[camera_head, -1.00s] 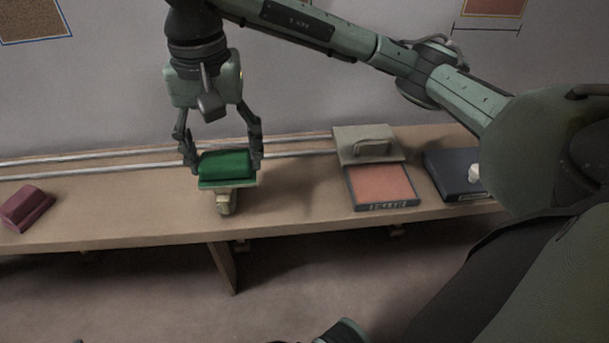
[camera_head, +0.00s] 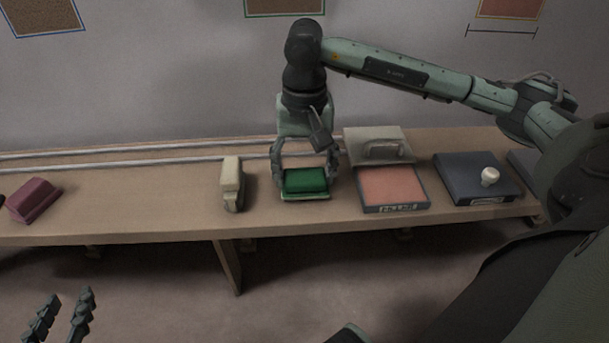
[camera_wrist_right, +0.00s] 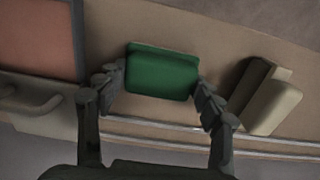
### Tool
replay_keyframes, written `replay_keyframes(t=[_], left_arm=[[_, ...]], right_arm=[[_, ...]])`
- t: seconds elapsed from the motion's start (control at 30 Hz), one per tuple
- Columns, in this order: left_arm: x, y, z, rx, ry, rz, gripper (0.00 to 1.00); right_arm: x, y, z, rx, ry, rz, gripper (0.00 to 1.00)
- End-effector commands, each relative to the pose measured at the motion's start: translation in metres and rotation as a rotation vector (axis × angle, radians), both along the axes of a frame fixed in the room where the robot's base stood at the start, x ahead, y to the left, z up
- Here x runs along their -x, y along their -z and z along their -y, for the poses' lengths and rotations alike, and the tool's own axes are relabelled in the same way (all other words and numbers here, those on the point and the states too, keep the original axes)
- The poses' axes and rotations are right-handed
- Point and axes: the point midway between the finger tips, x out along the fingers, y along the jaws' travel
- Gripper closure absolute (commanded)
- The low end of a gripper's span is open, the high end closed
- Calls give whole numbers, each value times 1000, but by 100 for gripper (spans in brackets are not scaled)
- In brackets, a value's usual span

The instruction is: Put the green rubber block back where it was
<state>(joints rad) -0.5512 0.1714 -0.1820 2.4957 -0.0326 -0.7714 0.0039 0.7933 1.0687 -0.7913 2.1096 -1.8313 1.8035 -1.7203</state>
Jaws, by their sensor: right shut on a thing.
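The green rubber block (camera_head: 306,181) is between the fingers of my right gripper (camera_head: 305,172), over the bench between a cream block and an open tray with a reddish pad. My right gripper is shut on it. The right wrist view also shows the green block (camera_wrist_right: 162,72) with a finger at each end. I cannot tell whether its underside touches the bench top. My left gripper (camera_head: 68,305) is low at the bottom left, in front of the bench, open and empty.
The cream block (camera_head: 231,185) stands just left of the green block. The reddish pad tray (camera_head: 394,208) and its grey handled lid (camera_head: 378,146) are close on the right, then a dark box (camera_head: 470,171) with a white knob. A maroon block (camera_head: 34,200) lies far left. Bench (camera_head: 130,185) between is clear.

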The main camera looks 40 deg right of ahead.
Motion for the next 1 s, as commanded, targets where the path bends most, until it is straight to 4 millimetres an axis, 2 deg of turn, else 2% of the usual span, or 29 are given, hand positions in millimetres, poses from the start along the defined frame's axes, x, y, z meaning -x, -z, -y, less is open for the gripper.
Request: replay_keyframes(t=[0.07,0.1,0.23,0.27,0.43,0.77,0.87,1.0], left_arm=[[-1,-3,2,5,3,14,69],[-1,-3,2,7,3,16,69],[-1,-3,2,7,3,17,69],[-1,-3,2,7,4,16,69],[-1,-3,2,7,4,16,69],[-1,-3,2,7,4,15,69],[-1,-3,2,5,3,8,69],[3,5,-5,-16,-10,-38,69]], right_arm=[[0,9,0,-1,0,-2,59],[0,10,0,-1,-1,1,63],[0,9,0,-1,-1,1,63],[0,9,0,-1,-1,1,32],[0,9,-1,-1,-1,1,13],[0,7,-1,-1,-1,1,13],[-1,-1,-1,-1,-1,3,13],[-2,-26,-1,-1,-2,6,13]])
